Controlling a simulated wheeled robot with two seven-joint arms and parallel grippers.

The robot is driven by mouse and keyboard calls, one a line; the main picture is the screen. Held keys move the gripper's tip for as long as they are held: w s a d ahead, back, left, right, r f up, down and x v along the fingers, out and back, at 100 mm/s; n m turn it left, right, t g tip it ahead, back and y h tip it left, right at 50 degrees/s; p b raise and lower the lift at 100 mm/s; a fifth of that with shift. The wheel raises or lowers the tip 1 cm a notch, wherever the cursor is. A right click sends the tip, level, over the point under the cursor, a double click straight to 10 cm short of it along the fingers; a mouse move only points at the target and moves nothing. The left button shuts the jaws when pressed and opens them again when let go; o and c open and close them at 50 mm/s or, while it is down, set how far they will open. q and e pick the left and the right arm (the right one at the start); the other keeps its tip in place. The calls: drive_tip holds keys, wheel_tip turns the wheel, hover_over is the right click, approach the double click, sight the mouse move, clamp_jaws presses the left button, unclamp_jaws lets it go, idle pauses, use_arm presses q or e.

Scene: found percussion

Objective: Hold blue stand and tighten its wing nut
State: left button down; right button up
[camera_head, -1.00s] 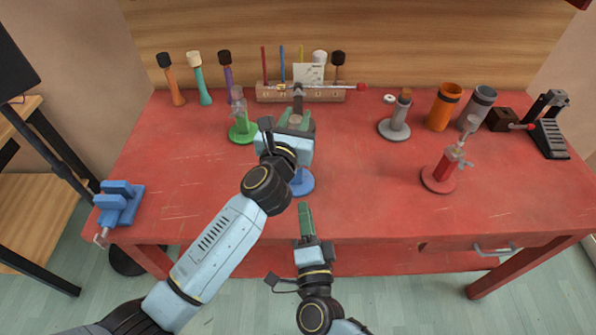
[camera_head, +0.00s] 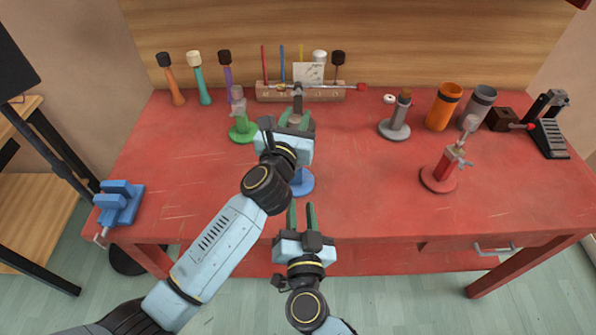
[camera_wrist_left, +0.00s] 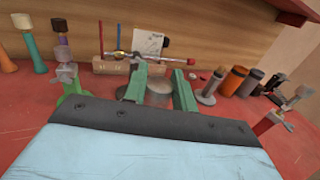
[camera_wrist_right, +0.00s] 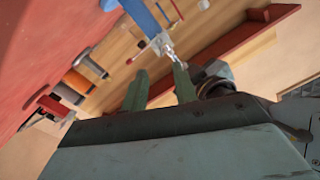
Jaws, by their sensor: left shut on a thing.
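The blue stand (camera_head: 303,183) is upright on the red table, its round base showing below my left gripper. My left gripper (camera_head: 297,118) is shut on the stand's upper part, which the gripper and arm mostly hide. In the left wrist view a grey round part (camera_wrist_left: 158,95) shows between the two green fingers. In the right wrist view the stand's blue post (camera_wrist_right: 145,18) and a metal wing nut (camera_wrist_right: 163,43) show beyond the fingertips. My right gripper (camera_head: 302,212) is open and empty, in front of the stand near the table's front edge, apart from the nut.
A green stand (camera_head: 242,130) is left of my left gripper; a grey stand (camera_head: 395,128) and a red stand (camera_head: 440,178) are to the right. A wooden rack (camera_head: 300,94) stands behind. A blue vise (camera_head: 119,203) sits at the left edge.

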sight(298, 171)
drive_tip(key=w, duration=1)
drive_tip(key=shift+w+a, duration=0.25)
drive_tip(key=shift+w, duration=0.05)
drive_tip(key=shift+c, duration=0.2)
clamp_jaws()
